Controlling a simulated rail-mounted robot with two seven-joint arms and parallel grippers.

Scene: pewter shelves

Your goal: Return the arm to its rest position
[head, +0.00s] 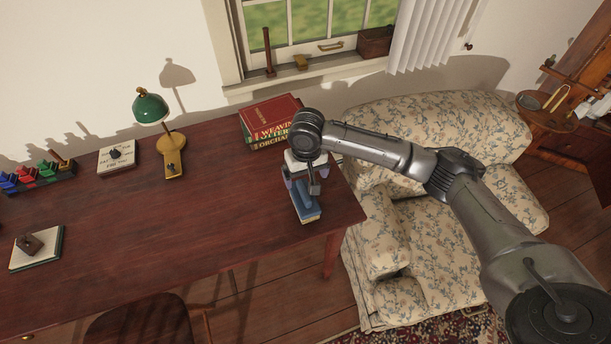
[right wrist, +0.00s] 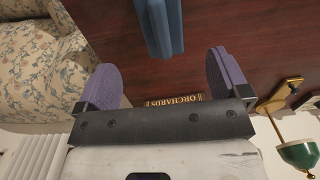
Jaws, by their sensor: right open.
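My right arm reaches in from the lower right of the head view, over the sofa to the table's right end. My right gripper (head: 304,178) points down there, and its two purple-padded fingers stand wide apart in the right wrist view (right wrist: 164,68). Nothing shows between the fingers. A blue book (head: 306,210) is on the table just under the gripper, partly hidden by it. In the right wrist view the blue book (right wrist: 160,27) lies beyond the fingertips, in line with the gap and apart from both fingers. My left gripper is out of sight.
Stacked red and green books (head: 268,120) lie close behind the gripper on the dark wooden table (head: 120,235). A green lamp (head: 150,107) stands farther left. The floral sofa (head: 450,125) is under my arm. The window sill (head: 340,68) is behind.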

